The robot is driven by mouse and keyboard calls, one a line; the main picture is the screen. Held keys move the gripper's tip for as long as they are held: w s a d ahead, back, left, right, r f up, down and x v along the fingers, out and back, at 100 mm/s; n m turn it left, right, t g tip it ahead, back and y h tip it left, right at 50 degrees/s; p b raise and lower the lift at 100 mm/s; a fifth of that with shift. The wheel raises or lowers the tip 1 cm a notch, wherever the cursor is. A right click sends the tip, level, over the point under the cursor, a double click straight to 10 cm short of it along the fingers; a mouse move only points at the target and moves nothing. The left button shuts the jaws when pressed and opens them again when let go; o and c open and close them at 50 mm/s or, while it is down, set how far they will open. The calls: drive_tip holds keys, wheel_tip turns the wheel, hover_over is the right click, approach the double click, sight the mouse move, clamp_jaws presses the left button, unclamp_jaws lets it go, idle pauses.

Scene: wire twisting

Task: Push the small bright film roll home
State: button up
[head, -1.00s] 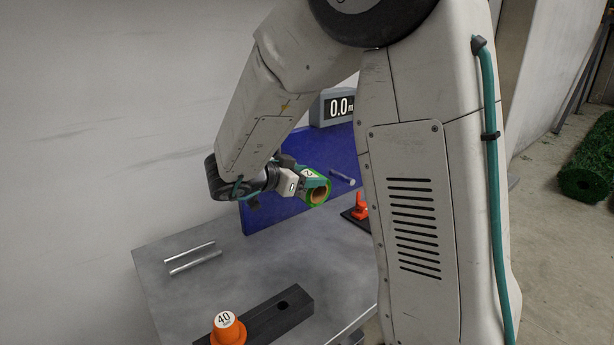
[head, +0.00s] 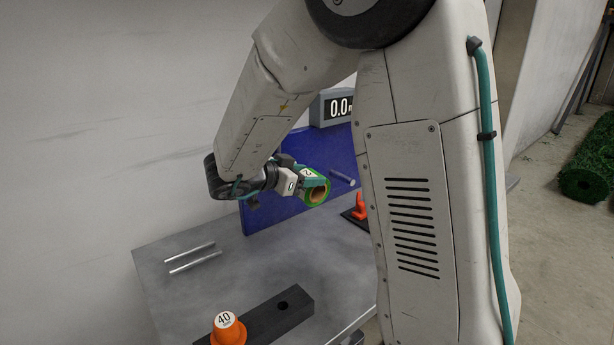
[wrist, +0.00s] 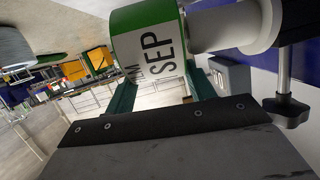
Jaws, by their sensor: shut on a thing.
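The film roll (head: 316,193) is a short bright green tube with a brown hollow core and a white label. My gripper (head: 313,183) is shut on it with teal fingers and holds it above the table, in front of the blue panel. In the wrist view the roll (wrist: 150,38) fills the top middle, with "SEP" on its label. A pale peg (wrist: 222,26) with a dark collar lies right beside it there; I cannot tell whether the roll is around it. In the head view a grey-blue peg (head: 342,177) sticks out of the panel, just right of the roll.
The blue panel (head: 275,217) stands at the back of the grey table (head: 205,289). Two metal rods (head: 190,257) lie at left. An orange piece (head: 360,207) stands behind my arm.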

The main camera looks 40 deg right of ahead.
drive_tip(key=shift+w+a+r, duration=0.1)
drive_tip(key=shift+w+r, duration=0.1)
drive_tip(key=shift+w, duration=1.4)
drive_tip(key=shift+w+r, duration=0.15)
drive_tip(key=shift+w, duration=1.4)
drive_tip(key=o, duration=1.1)
drive_tip(key=v, duration=0.7)
drive_tip(key=shift+s+a+r, duration=0.1)
drive_tip(key=shift+a+r, duration=0.05)
drive_tip(key=shift+a, duration=0.2)
